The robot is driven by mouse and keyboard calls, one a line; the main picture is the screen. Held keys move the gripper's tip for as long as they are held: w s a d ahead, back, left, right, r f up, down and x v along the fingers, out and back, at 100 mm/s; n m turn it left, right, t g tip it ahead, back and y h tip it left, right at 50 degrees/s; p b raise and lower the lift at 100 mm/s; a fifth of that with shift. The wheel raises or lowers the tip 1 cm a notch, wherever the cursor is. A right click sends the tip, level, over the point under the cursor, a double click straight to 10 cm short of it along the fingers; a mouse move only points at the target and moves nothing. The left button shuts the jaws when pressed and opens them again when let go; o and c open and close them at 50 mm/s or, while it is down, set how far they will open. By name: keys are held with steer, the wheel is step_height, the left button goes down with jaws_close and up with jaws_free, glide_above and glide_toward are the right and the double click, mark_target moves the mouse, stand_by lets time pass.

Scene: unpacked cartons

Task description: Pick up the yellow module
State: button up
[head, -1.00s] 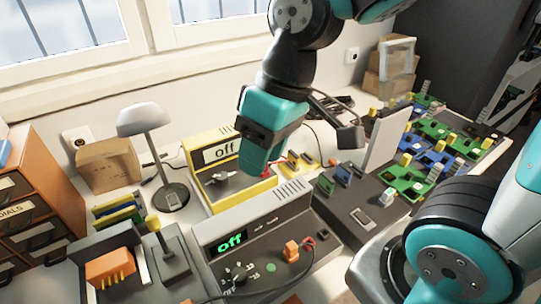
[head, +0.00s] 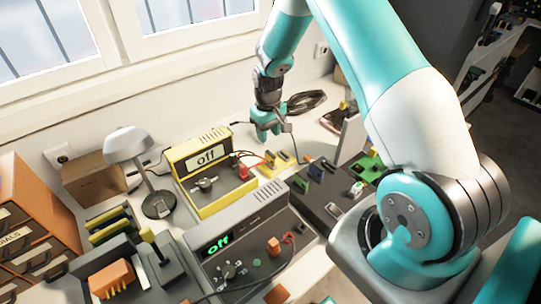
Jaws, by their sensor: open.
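A small yellow board (head: 270,169) with upright yellow pieces lies on the bench, right of the yellow instrument. Another small yellow piece (head: 343,105) shows farther back. I cannot tell which of these is the yellow module. My gripper (head: 266,136) points down above the back of the bench, behind the yellow board and apart from it. It is open, and I see nothing held in it. The gap between its fingers is too small to make out.
The yellow instrument (head: 214,172) and grey instrument (head: 237,237) both read "off". A dark panel with modules (head: 325,196) stands right of them. A lamp (head: 130,146), card rack (head: 118,222) and drawers (head: 35,215) are left. A coiled black cable (head: 305,101) lies behind.

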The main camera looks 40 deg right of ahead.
mark_target(270, 153)
step_height(270, 153, down, 5)
steer(key=shift+f+p, duration=0.15)
steer(key=shift+p, duration=0.35)
steer(key=shift+s+d+f+p, duration=0.1)
steer(key=shift+f+p, duration=0.45)
steer(key=shift+f, duration=0.85)
steer(key=shift+s+d+f+p, duration=0.1)
steer(key=shift+f+p, duration=0.4)
steer(key=shift+f, duration=0.85)
jaws_close()
